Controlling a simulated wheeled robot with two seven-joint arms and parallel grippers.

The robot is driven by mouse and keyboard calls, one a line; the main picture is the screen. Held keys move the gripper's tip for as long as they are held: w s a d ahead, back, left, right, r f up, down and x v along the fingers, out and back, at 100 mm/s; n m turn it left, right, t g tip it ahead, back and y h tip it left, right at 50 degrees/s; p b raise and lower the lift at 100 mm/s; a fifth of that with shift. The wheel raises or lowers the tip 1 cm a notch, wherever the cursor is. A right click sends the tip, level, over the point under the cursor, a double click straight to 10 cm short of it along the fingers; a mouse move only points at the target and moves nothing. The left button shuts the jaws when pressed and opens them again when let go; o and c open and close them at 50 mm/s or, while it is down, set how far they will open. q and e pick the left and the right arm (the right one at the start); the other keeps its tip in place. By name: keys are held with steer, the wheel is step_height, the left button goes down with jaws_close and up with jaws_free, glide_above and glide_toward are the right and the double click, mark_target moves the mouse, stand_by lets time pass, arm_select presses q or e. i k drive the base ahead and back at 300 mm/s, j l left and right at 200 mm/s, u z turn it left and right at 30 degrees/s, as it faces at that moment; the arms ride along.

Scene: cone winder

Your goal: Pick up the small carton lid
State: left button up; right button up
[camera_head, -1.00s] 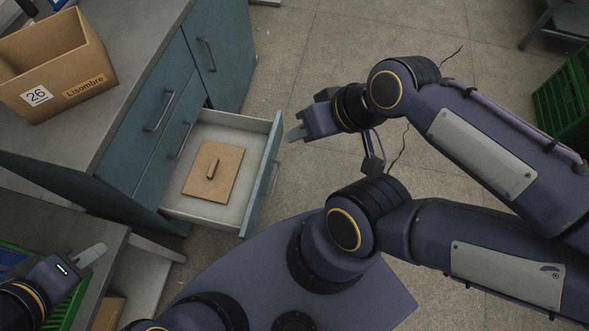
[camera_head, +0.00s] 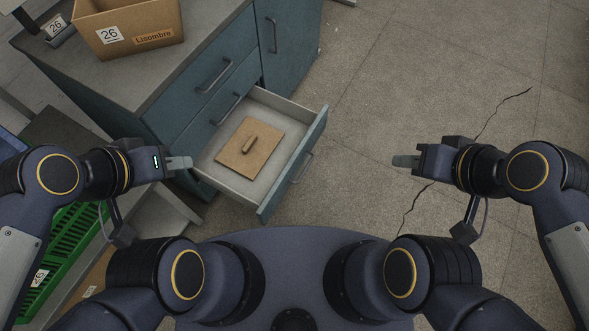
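The small carton lid (camera_head: 236,154) is a flat brown square with a raised bar-shaped handle (camera_head: 250,144) on top. It lies flat inside the open drawer (camera_head: 313,140), with bare drawer floor around it. My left gripper (camera_head: 182,163) is to the left of the drawer, apart from the lid. My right gripper (camera_head: 402,161) is to the right of the drawer, over the floor. Each gripper shows its fingers edge-on, so I cannot tell the gap between them. Nothing is seen held in either.
A cardboard box (camera_head: 140,40) labelled 26 and Lisombre stands on the cabinet's grey top (camera_head: 65,70). The blue-grey cabinet (camera_head: 228,50) has other drawers and a door closed. A green crate (camera_head: 62,245) is at lower left. The cracked floor (camera_head: 400,80) at right is clear.

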mark_target(245, 153)
steer(key=i+l+u, duration=0.6)
steer(key=i+l, duration=0.2)
steer(key=l, duration=0.15)
steer(key=u, duration=1.35)
